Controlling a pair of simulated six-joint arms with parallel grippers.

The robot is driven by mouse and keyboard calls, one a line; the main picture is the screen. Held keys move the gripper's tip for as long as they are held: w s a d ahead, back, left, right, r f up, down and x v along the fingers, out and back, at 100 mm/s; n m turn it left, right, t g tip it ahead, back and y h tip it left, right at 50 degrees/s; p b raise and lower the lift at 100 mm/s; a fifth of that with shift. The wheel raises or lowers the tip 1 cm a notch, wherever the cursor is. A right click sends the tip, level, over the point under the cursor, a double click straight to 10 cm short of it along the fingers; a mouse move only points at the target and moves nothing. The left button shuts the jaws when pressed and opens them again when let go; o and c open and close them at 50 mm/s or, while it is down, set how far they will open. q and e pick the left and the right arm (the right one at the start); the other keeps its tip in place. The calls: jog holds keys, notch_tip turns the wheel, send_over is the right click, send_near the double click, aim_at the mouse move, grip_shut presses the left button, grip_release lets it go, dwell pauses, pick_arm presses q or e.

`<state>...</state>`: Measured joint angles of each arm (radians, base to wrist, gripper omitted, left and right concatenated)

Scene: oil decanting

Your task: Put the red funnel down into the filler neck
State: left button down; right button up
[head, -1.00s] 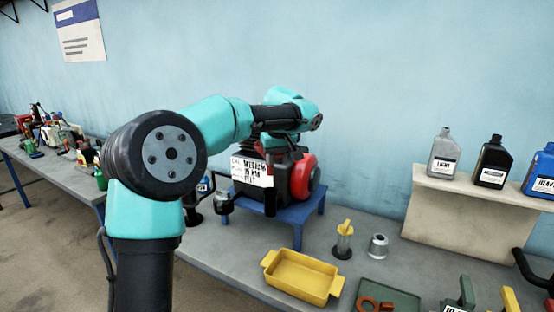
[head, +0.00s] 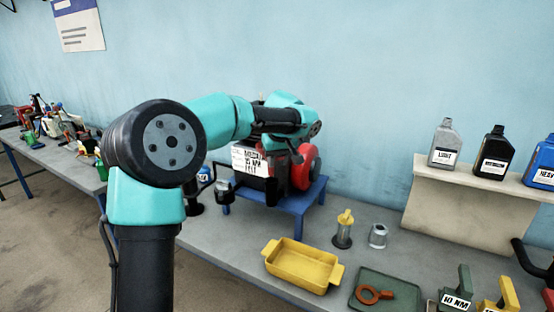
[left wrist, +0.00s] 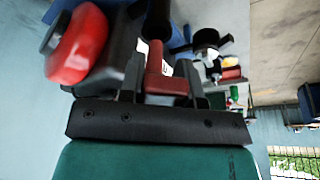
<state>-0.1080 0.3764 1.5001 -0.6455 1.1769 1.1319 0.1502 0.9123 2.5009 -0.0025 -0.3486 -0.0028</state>
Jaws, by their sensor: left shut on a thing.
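My left arm reaches across the engine (head: 251,160), a dark block with a red round part on a blue stand. Its gripper is hidden behind my own arm in the head view. In the left wrist view my left gripper (left wrist: 163,72) is shut on a red part, which appears to be the red funnel (left wrist: 162,82). Only a narrow piece of the funnel shows between the fingers. The engine's red round part (left wrist: 78,45) is at upper left there. I cannot make out the filler neck, or whether the funnel touches it. My right gripper is not in view.
The blue stand (head: 296,212) carries the engine. In front are a yellow tray (head: 300,286), a yellow-topped container (head: 343,229), a metal can (head: 378,236) and a green tray (head: 400,302). Bottles stand on a shelf (head: 474,184) at right.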

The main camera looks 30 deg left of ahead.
pick_arm(q)
jog(key=shift+f, duration=0.15)
jog(key=shift+f, duration=2.7)
jog(key=shift+f, duration=1.15)
jog(key=c, duration=0.7)
grip_release()
jog(key=shift+c, duration=0.2)
jog(key=v, duration=1.7)
jog(key=shift+r, duration=0.2)
